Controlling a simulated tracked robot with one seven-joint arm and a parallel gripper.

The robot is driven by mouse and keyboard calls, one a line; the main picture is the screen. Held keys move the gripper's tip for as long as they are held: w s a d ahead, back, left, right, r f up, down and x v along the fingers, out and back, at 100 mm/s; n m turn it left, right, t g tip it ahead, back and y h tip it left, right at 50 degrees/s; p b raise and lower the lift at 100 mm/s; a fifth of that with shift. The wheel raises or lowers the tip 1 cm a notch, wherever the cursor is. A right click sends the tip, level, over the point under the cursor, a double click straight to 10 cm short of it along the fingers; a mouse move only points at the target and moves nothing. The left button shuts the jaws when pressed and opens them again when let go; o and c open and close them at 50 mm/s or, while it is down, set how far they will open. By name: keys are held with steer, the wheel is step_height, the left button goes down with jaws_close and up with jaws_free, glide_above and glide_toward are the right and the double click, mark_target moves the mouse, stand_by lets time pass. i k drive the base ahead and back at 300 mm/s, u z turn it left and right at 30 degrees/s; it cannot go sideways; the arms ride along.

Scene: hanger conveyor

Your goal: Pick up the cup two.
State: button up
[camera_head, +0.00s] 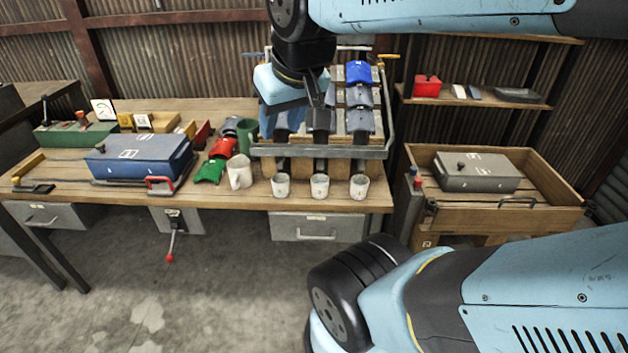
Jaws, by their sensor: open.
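Three small whitish cups stand upright in a row at the workbench's front edge: a left cup (281,186), a middle cup (319,187) and a right cup (359,187). Small marks on them are too small to read, so I cannot tell for sure which is cup two; the middle one is second in the row. My gripper (316,100) is open, above and behind the cups, in front of the rack, pointing down. It is apart from all three cups. Its fingers are hard to make out against the dark parts behind.
A metal-framed rack (262,151) with blue and grey parts stands directly behind the cups. A white jug (239,172) and a green part (210,172) lie left of them. A blue case (138,157) is further left. A wooden crate (505,217) stands right of the workbench (240,200).

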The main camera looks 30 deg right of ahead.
mark_target(319, 182)
steer(key=z, duration=0.05)
steer(key=k, duration=1.5)
steer(key=z, duration=1)
steer(key=i, duration=1.5)
